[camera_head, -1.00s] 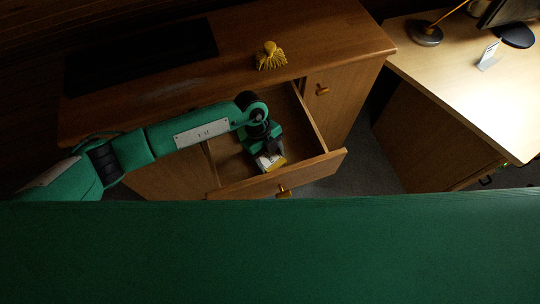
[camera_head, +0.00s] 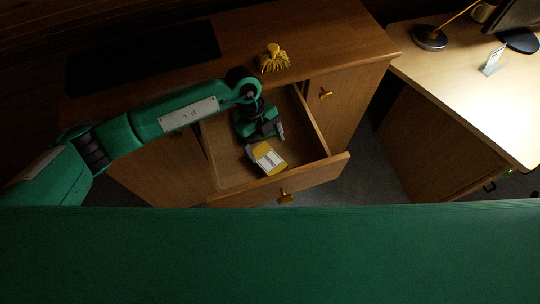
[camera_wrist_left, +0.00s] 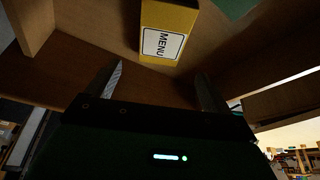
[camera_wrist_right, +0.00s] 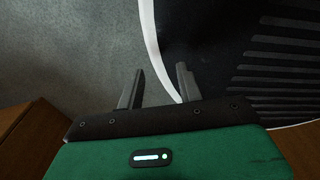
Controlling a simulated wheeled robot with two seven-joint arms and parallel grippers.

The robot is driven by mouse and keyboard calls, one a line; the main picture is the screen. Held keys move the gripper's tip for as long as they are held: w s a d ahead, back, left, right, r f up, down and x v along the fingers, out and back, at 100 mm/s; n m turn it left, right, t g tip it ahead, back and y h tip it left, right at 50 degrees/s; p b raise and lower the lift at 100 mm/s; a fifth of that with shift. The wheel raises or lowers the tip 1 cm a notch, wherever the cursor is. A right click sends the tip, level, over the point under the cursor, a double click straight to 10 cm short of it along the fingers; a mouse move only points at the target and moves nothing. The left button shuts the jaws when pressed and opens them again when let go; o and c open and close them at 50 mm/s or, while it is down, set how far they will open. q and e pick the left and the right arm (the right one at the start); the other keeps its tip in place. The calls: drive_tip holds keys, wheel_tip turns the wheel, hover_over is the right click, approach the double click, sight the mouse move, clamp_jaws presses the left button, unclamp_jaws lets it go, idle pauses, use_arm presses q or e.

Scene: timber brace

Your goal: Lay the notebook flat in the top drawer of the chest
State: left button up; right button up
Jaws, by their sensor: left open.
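The notebook (camera_head: 269,157), yellow with a white label, lies inside the open drawer (camera_head: 223,176) of the chest, near the drawer's front. It looks flat on the drawer floor. In the left wrist view the notebook (camera_wrist_left: 169,30) shows a label reading "MENU", beyond the fingertips. My left gripper (camera_head: 279,132) is inside the drawer, behind the notebook, open and apart from it. In the left wrist view the left gripper's fingers (camera_wrist_left: 160,78) are spread with nothing between them. My right gripper (camera_wrist_right: 158,80) is open and empty, away from the drawer.
The chest top holds a yellow tasselled object (camera_head: 273,59) and a dark flat mat (camera_head: 145,55). A desk (camera_head: 465,85) with a lamp (camera_head: 430,38) and a small sign (camera_head: 493,60) stands at the right. A dark ribbed surface with a white edge (camera_wrist_right: 149,35) is near my right gripper.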

use_arm(q)
drive_tip(key=v, duration=0.4)
drive_tip(key=shift+r, duration=0.3)
use_arm(e)
drive_tip(key=shift+w+a+f, duration=0.1)
drive_tip(key=shift+w+f, duration=0.1)
drive_tip(key=shift+w, duration=0.7)
drive_tip(key=shift+s+d, duration=0.4)
drive_tip(key=shift+d, duration=0.05)
use_arm(q)
drive_tip(key=shift+a, duration=0.1)
